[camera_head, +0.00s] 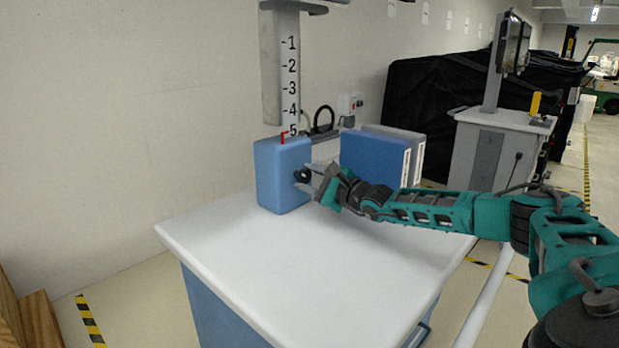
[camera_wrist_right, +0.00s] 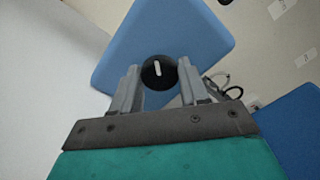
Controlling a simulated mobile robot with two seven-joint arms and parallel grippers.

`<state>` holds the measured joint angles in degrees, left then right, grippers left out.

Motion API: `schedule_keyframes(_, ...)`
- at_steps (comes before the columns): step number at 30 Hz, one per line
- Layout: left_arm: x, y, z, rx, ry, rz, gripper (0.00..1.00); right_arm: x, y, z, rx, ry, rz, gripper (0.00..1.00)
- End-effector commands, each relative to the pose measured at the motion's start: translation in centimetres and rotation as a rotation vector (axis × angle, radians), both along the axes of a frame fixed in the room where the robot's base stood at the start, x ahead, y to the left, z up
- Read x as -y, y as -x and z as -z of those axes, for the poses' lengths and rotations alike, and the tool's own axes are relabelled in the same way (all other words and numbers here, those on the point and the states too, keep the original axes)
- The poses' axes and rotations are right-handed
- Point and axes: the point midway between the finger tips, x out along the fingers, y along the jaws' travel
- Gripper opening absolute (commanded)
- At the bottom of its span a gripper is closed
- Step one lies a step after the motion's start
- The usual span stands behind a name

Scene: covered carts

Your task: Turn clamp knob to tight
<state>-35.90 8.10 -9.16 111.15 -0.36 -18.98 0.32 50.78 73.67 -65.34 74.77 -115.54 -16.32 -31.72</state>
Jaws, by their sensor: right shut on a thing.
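The clamp knob is a round black knob with a white line (camera_wrist_right: 158,71), on the face of a blue box-shaped clamp body (camera_head: 277,176). In the head view the knob (camera_head: 301,176) is partly covered by the fingertips. The blue body stands on the white cart top, below a vertical scale. My right gripper (camera_wrist_right: 157,76) has its two grey fingers on either side of the knob and is shut on it. The white line points nearly straight up in the wrist view. My left gripper is in neither view.
The white cart top (camera_head: 270,270) is clear in front. A scale post (camera_head: 290,75) numbered 1 to 5, with a red mark near 5, rises behind the blue body. Blue and grey binders (camera_head: 376,157) stand at the right, behind my right forearm. A monitor cart (camera_head: 480,150) stands farther back.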

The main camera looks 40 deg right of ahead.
Motion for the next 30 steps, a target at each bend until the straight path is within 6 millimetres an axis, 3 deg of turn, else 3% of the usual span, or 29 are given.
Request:
schedule_keyframes(18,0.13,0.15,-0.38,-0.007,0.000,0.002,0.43,-0.02,-0.02,-0.01,-0.049,-0.572,0.000,0.14)
schedule_keyframes(30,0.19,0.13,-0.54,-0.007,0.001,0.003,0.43,-0.02,-0.02,-0.01,-0.070,-0.817,0.000,0.14)
